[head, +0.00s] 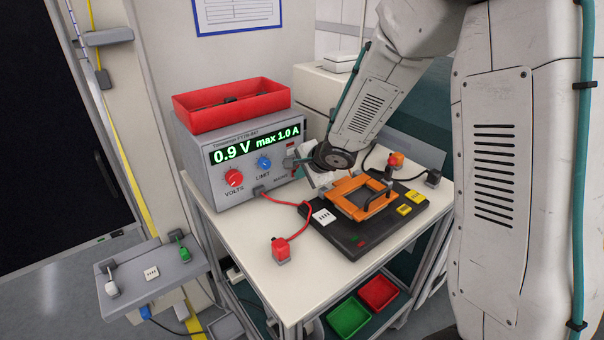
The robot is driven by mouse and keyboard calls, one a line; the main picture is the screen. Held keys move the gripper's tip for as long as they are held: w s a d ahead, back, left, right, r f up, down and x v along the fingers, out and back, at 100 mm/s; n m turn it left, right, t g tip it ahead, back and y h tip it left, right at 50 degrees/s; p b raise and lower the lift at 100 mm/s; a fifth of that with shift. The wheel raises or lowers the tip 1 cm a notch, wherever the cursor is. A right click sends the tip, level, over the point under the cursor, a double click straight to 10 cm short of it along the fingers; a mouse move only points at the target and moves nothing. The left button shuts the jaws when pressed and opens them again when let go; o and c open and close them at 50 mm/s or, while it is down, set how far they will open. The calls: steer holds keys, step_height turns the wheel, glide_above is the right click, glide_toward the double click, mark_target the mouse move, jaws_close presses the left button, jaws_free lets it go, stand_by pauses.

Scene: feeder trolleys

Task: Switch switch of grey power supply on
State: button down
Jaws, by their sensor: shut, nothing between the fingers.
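The grey power supply (205,168) stands at the back left of the white trolley top. Its display (255,143) is lit green and reads 0.9 V max 1.0 A. Below it are a red VOLTS knob (234,177) and a blue LIMIT knob (264,163). My gripper (289,162) is shut and empty, its tips at the right end of the front panel. I cannot tell whether they touch it. The switch cannot be made out clearly; my gripper may cover it.
A red open bin (232,108) sits on the supply. A black fixture (362,237) with an orange frame (358,197) lies under my arm. A red plug (281,248) on a red cable lies at the front. Green (348,318) and red bins (379,292) are below.

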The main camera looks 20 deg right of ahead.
steer(key=shift+r, duration=0.15)
steer(key=shift+w+r, duration=0.1)
steer(key=shift+r, duration=0.6)
steer(key=shift+s, duration=0.2)
steer(key=s, duration=0.2)
steer(key=s+d+r, duration=0.1)
steer(key=s, duration=0.1)
steer(key=shift+d, duration=0.1)
steer(key=v, duration=0.9)
steer(key=shift+s+d, duration=0.1)
